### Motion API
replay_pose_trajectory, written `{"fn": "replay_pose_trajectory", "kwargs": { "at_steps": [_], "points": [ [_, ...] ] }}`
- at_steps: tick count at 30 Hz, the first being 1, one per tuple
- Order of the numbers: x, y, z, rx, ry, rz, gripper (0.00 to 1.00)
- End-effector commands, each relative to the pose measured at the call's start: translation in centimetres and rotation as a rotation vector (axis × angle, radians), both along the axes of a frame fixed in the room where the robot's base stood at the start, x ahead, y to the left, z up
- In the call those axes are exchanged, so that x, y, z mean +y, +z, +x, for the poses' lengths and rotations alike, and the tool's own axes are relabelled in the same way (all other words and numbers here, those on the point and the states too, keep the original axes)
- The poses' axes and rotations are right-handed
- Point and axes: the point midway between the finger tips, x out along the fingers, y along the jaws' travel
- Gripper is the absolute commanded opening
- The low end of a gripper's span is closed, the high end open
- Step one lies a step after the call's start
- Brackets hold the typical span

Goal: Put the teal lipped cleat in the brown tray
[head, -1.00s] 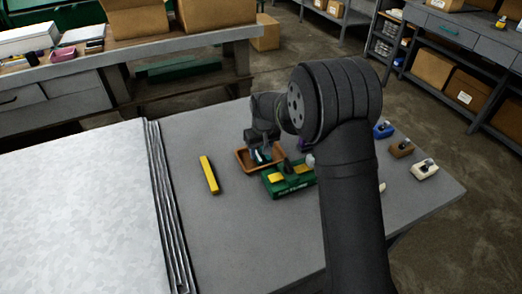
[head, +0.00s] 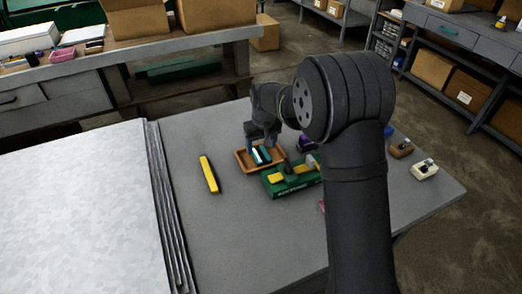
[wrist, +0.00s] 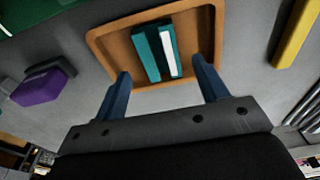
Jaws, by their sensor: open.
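The teal lipped cleat (wrist: 149,54) lies in the brown tray (wrist: 118,33), with a white strip along one side. In the head view the cleat (head: 265,155) shows inside the tray (head: 242,160), below my gripper (head: 262,142). In the wrist view my gripper (wrist: 165,80) is open and empty. Its two blue fingers are spread wide near the tray's near rim, apart from the cleat.
A green box with yellow parts (head: 283,188) stands right next to the tray. A yellow bar (head: 209,175) lies to the left. A purple piece (wrist: 40,86) is nearby. Cream (head: 424,170) and brown (head: 401,148) pieces sit at right. Stacked sheets (head: 80,210) fill the left.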

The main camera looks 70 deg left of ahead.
Motion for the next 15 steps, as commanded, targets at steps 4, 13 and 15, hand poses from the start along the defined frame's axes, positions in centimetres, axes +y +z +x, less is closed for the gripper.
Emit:
{"fn": "replay_pose_trajectory", "kwargs": {
  "at_steps": [4, 13, 15],
  "points": [
    [-0.4, 3.5, 0.0, 0.0, 0.0, 0.004, 0.67],
    [-0.9, 8.0, 0.0, 0.0, -0.001, 0.0, 0.67],
    [-1.0, 8.3, 0.0, 0.001, 0.0, 0.0, 0.67]
  ]
}}
